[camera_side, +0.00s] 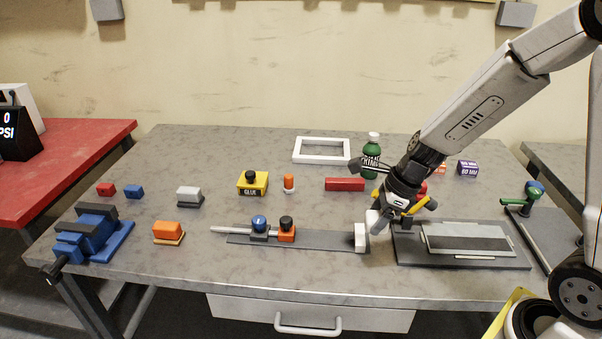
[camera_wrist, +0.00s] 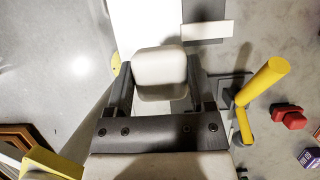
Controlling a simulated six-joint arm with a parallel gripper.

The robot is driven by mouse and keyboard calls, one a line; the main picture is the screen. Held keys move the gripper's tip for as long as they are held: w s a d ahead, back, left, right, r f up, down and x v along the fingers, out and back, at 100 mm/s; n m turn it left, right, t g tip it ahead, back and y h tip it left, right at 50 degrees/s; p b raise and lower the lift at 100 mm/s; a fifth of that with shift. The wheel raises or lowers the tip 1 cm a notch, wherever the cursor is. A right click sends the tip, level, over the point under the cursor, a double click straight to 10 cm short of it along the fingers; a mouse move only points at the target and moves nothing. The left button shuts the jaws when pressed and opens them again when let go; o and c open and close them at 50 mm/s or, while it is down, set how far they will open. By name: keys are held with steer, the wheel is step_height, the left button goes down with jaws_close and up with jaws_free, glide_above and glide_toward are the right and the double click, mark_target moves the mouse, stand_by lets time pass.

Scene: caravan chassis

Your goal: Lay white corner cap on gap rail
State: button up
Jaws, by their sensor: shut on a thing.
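The white corner cap (camera_wrist: 158,72) is a rounded white block between the two fingers of my gripper (camera_wrist: 158,90) in the wrist view. In the side view my gripper (camera_side: 377,222) points down between the long grey strip and the dark plate, and the cap (camera_side: 371,219) shows as a small white piece at its tip. The long grey strip (camera_side: 325,243), which looks like the gap rail, lies along the table front. A white upright block (camera_side: 360,237) stands at its right end, just below the cap. I cannot tell whether the cap touches it.
Blue-knobbed (camera_side: 259,226) and orange (camera_side: 286,232) pieces sit on the strip. Right of my gripper lies a dark plate (camera_side: 408,252) with a grey panel; a yellow handle (camera_wrist: 264,82) stands close by. A green bottle (camera_side: 371,160) and red bar (camera_side: 344,184) are behind.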

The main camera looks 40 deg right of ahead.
mark_target(336, 240)
steer(key=w, duration=0.1)
steer(key=w+f, duration=0.1)
steer(key=w, duration=0.1)
steer(key=w+f, duration=0.1)
steer(key=shift+w+d, duration=0.1)
steer(key=shift+w, duration=0.1)
steer(key=w+f, duration=0.3)
steer(key=f, duration=0.1)
steer(key=shift+w, duration=0.2)
steer(key=shift+w+d+f, duration=0.1)
steer(key=shift+w+f, duration=0.5)
steer(key=shift+f, duration=0.05)
steer(key=shift+w+f, duration=0.3)
steer(key=shift+f, duration=1.55)
steer(key=shift+f, duration=0.15)
steer(key=o, duration=1.3)
steer(key=shift+o, duration=0.2)
